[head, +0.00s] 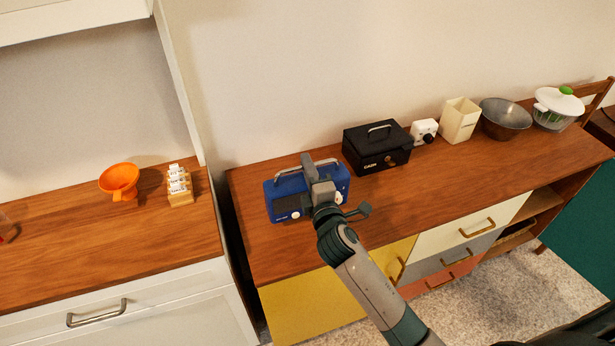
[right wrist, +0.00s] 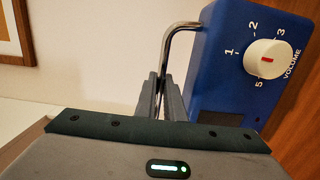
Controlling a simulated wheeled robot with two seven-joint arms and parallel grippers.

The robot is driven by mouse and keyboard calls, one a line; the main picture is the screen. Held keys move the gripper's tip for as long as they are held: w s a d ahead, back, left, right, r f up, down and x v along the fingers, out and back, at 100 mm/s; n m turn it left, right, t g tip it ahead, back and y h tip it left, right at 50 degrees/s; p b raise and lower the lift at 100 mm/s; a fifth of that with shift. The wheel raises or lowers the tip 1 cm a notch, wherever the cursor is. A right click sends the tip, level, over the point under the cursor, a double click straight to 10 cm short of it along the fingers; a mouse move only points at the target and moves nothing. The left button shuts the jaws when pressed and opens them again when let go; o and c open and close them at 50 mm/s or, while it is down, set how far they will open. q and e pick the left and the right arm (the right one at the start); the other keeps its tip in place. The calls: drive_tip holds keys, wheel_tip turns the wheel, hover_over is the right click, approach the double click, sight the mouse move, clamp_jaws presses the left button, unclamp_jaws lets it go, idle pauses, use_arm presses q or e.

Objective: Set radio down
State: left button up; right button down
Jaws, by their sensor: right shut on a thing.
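The blue radio (head: 284,206) is at the left end of the wooden sideboard, upright, with a metal handle and white knobs. It also shows close up in the right wrist view (right wrist: 226,60), with its white volume knob and bent metal handle. My right gripper (head: 313,172) is at the radio's top, shut on the handle; in the right wrist view its fingers (right wrist: 155,92) close around the handle bar. I cannot tell whether the radio's base touches the sideboard top. My left gripper is not in view.
On the sideboard (head: 400,205), a black cash box (head: 376,150) stands just right of the radio. Beyond it are a white timer (head: 424,132), a cream container (head: 460,120), a metal bowl (head: 505,118) and a salad spinner (head: 558,108). The sideboard front is clear.

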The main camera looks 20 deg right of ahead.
drive_tip(key=shift+f, duration=2.1)
drive_tip(key=c, duration=1.8)
unclamp_jaws()
drive_tip(key=shift+c, duration=0.2)
drive_tip(key=shift+r, duration=0.15)
drive_tip(key=shift+s, duration=0.2)
drive_tip(key=s+b, duration=0.2)
drive_tip(key=s, duration=0.9)
drive_tip(key=shift+s+a+b, duration=0.25)
drive_tip(key=shift+s+b, duration=0.1)
drive_tip(key=shift+b, duration=0.05)
